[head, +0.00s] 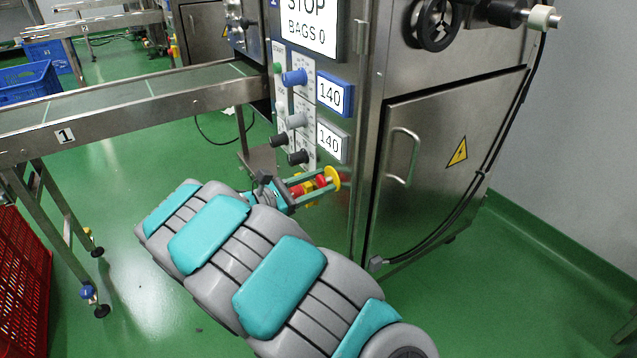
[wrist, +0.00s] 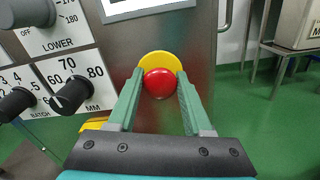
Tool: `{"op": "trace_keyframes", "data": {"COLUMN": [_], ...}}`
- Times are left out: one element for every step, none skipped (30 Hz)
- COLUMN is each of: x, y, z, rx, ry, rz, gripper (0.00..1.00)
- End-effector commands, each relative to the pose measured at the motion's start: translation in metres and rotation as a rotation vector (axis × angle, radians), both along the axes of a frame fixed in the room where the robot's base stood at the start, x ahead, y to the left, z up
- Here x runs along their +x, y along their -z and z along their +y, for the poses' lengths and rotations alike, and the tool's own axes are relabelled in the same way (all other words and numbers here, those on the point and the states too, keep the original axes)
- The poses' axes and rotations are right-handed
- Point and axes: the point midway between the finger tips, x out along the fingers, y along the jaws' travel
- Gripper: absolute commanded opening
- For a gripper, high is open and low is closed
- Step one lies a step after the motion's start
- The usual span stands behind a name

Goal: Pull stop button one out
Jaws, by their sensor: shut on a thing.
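The stop button is a red mushroom head (wrist: 159,83) on a round yellow plate (wrist: 160,62), fixed on the steel machine front. In the head view the red button (head: 321,181) and its yellow plate (head: 333,178) show low on the machine, below the displays. My gripper (wrist: 160,86) has its two green fingers on either side of the red head, shut on it. In the head view my gripper (head: 309,184) reaches the button from the left. The screen (head: 307,25) above reads "STOP" and "BAGS 0".
Black knobs (wrist: 72,94) and a dial panel sit left of the button. Two displays reading 140 (head: 331,95) are above it. A cabinet door with a handle (head: 404,155) is to the right. A conveyor (head: 130,100) runs to the left; green floor lies open below.

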Motion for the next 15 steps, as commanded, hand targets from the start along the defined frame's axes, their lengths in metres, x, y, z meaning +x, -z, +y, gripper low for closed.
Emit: {"op": "trace_keyframes", "data": {"x": [0.0, 0.0, 0.0, 0.0, 0.0, 0.0, 0.0, 0.0, 0.0, 0.0, 0.0, 0.0, 0.0, 0.0, 0.0], "y": [0.0001, 0.0001, 0.0001, 0.0001, 0.0001, 0.0001, 0.0001, 0.0001, 0.0001, 0.0001, 0.0001, 0.0001, 0.0001, 0.0001, 0.0001], "z": [0.0, 0.0, 0.0, 0.0, 0.0, 0.0, 0.0, 0.0, 0.0, 0.0, 0.0, 0.0, 0.0, 0.0, 0.0], "rx": [0.0, 0.0, 0.0, 0.0, 0.0, 0.0, 0.0, 0.0, 0.0, 0.0, 0.0, 0.0, 0.0, 0.0, 0.0], "ry": [0.0, 0.0, 0.0, 0.0, 0.0, 0.0, 0.0, 0.0, 0.0, 0.0, 0.0, 0.0, 0.0, 0.0, 0.0], "rz": [0.0, 0.0, 0.0, 0.0, 0.0, 0.0, 0.0, 0.0, 0.0, 0.0, 0.0, 0.0, 0.0, 0.0, 0.0], "gripper": [0.08, 0.04, 0.0, 0.0, 0.0, 0.0, 0.0, 0.0, 0.0, 0.0, 0.0, 0.0, 0.0, 0.0, 0.0]}}
